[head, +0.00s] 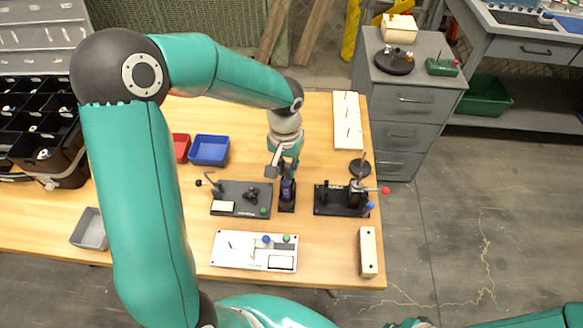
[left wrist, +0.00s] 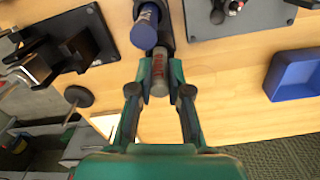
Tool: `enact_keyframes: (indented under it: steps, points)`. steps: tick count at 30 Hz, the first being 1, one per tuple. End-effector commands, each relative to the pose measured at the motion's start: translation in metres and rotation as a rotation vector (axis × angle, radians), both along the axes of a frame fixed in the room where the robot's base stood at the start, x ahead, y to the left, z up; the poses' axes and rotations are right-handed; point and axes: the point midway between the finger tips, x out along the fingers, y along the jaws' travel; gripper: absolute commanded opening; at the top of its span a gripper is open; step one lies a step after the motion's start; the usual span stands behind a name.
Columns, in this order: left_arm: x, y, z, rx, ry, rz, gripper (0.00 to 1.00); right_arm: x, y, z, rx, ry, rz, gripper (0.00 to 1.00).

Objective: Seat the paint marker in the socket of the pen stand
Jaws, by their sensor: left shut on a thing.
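My left gripper (head: 284,166) points down over the wooden table, just behind the pen stand (head: 287,207). In the left wrist view the gripper (left wrist: 160,90) is shut on a grey cylinder with a red label, the paint marker (left wrist: 159,72). A blue-capped cylinder (left wrist: 145,29) stands in the dark pen stand (left wrist: 167,22), right beside the held marker. The held marker's far end overlaps the stand in this view; I cannot tell whether it is inside a socket. My right gripper is not in view.
A dark board (head: 240,199) with a small lever lies left of the stand. Another dark fixture (head: 343,201) with a red knob is on the right. A white panel (head: 254,251) lies in front. Blue (head: 209,150) and red (head: 181,148) bins sit behind left.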

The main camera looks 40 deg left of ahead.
Motion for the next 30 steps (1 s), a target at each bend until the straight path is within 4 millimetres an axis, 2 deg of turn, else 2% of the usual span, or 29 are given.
enact_keyframes:
  steps: [23, 24, 28, 30]
  points:
    - [0.0, 0.0002, -0.0033, 0.0, 0.0, 0.0, 0.0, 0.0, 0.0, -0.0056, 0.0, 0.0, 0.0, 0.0]
    - [-0.0001, 0.0003, -0.0033, 0.0, 0.0, 0.0, 0.24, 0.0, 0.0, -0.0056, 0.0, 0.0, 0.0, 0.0]
    - [-0.0001, 0.0003, -0.0033, 0.0, 0.0, 0.001, 0.46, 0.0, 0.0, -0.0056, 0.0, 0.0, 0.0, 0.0]
    - [-0.0001, 0.0003, -0.0033, 0.0, 0.0, 0.001, 0.47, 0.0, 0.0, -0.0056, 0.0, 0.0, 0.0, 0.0]
